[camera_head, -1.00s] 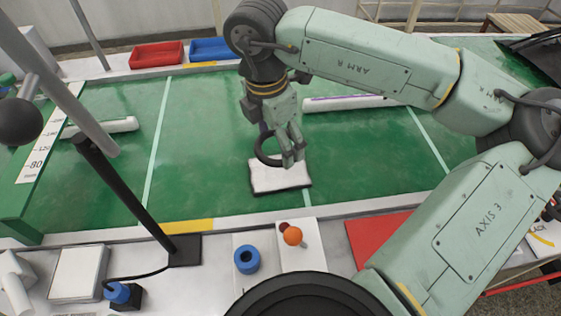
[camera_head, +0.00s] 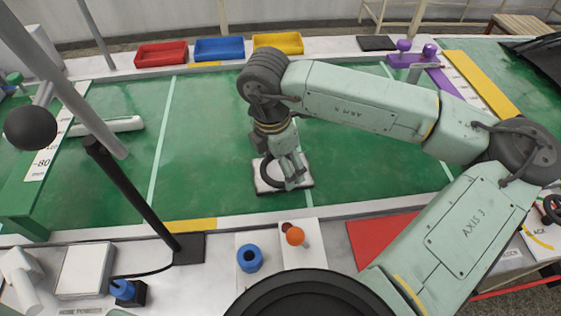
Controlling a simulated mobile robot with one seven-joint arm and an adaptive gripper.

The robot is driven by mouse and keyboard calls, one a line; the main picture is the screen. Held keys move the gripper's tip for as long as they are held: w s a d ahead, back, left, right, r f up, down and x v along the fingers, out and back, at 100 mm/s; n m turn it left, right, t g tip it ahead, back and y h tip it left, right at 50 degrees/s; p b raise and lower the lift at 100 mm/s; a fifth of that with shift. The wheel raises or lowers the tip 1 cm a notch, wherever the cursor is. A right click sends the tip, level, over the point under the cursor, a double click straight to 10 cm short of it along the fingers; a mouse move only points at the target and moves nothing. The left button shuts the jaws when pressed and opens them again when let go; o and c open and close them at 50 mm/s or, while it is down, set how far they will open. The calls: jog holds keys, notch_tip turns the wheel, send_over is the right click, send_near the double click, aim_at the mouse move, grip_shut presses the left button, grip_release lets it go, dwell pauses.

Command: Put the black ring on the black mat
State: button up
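My gripper (camera_head: 293,177) points down over a white square pad (camera_head: 301,185) with a dark edge, on the green table. Its fingers are closed on the right side of the black ring (camera_head: 264,174). The ring appears tilted over the pad; whether it touches the pad is not clear. The fingers hide its right part. A flat black mat (camera_head: 377,43) lies on the pale far ledge at the top, right of the yellow tray.
Red (camera_head: 161,54), blue (camera_head: 219,49) and yellow (camera_head: 278,43) trays line the far ledge. A purple fixture (camera_head: 437,78) with knobs stands at right. A black post (camera_head: 130,195) rises at left. The green surface (camera_head: 205,130) left of my gripper is clear.

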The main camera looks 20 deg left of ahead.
jog(key=o, duration=0.4)
notch_tip(320, 180, up, 12)
jog(key=s+b, duration=0.1)
jog(key=shift+a, duration=0.45)
jog(key=shift+r, duration=0.1)
